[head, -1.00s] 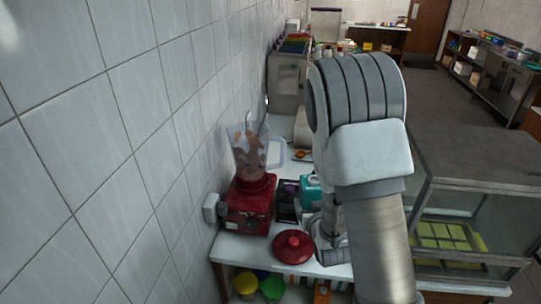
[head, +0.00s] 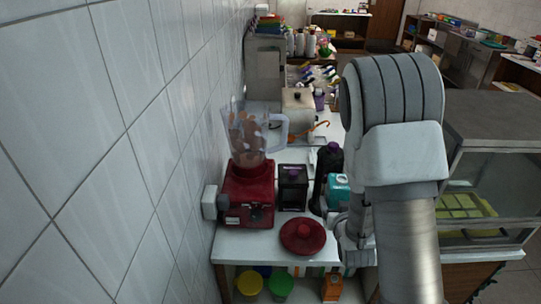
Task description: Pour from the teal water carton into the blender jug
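The blender jug (head: 251,136) is clear, with brown pieces inside and its handle to the right. It stands upright on a red blender base (head: 247,194) by the tiled wall. The teal water carton (head: 338,187) shows in part on the counter, right of a black box; my arm hides its right side. My grey and white arm reaches down in front of the carton's right side. The lower end of my arm (head: 354,230) shows just below the carton, but my fingers cannot be made out. I cannot tell whether they touch the carton.
A red round lid (head: 303,236) lies at the counter's front edge. A black box (head: 293,187) and a dark bottle-like thing (head: 327,172) stand between blender and carton. A glass case (head: 490,190) is at right. Behind the blender are several containers.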

